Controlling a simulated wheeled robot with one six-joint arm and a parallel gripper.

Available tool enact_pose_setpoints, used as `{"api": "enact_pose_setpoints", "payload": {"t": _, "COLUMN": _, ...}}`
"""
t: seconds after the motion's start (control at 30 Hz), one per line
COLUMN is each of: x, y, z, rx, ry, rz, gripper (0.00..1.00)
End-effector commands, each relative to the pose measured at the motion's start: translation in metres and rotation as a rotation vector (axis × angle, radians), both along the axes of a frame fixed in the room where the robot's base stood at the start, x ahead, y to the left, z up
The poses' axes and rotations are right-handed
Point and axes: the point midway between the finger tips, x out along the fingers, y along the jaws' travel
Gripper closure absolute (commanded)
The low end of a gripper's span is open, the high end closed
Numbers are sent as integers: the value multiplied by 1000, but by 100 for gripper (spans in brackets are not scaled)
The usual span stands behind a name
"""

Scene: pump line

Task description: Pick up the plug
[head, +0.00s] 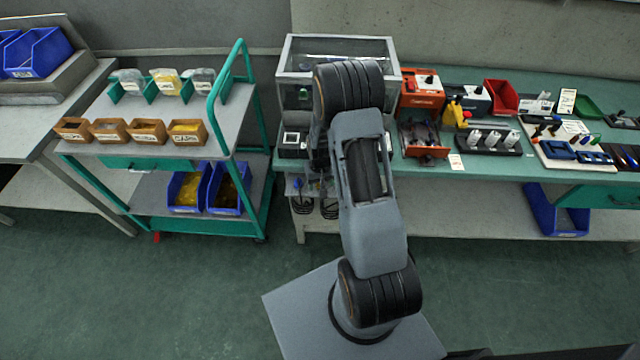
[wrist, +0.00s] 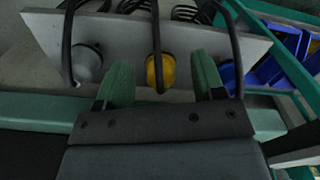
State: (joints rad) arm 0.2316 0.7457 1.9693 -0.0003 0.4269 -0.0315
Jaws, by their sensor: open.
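In the wrist view, three plugs with black cables sit in a row along a light grey strip: a grey plug (wrist: 92,64) at left, a yellow plug (wrist: 168,73) in the middle and a blue plug (wrist: 230,76) at right. My gripper (wrist: 161,78) is open, its green fingers on either side of the yellow plug in the picture. I cannot tell whether the fingers reach down around it or stay short of it. The right finger appears close to the blue plug. In the head view my arm hides the gripper and most of the plugs.
Black cables (head: 329,208) hang below the bench's left end. A green-framed trolley (head: 240,100) with wooden boxes and blue bins stands close to the left. The bench (head: 480,172) continues right with an orange machine (head: 422,92) and tool trays. The floor in front is clear.

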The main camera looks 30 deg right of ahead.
Motion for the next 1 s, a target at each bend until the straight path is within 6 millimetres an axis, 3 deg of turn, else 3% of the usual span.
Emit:
{"api": "enact_pose_setpoints", "payload": {"t": 0.23, "x": 0, "y": 0, "z": -1, "rx": 0, "ry": 0, "rz": 0, "gripper": 38}}
{"api": "enact_pose_setpoints", "payload": {"t": 0.8, "x": 0, "y": 0, "z": -1, "rx": 0, "ry": -1, "rz": 0, "gripper": 91}}
{"api": "enact_pose_setpoints", "payload": {"t": 1.0, "x": 0, "y": 0, "z": -1, "rx": 0, "ry": -1, "rz": 0, "gripper": 92}}
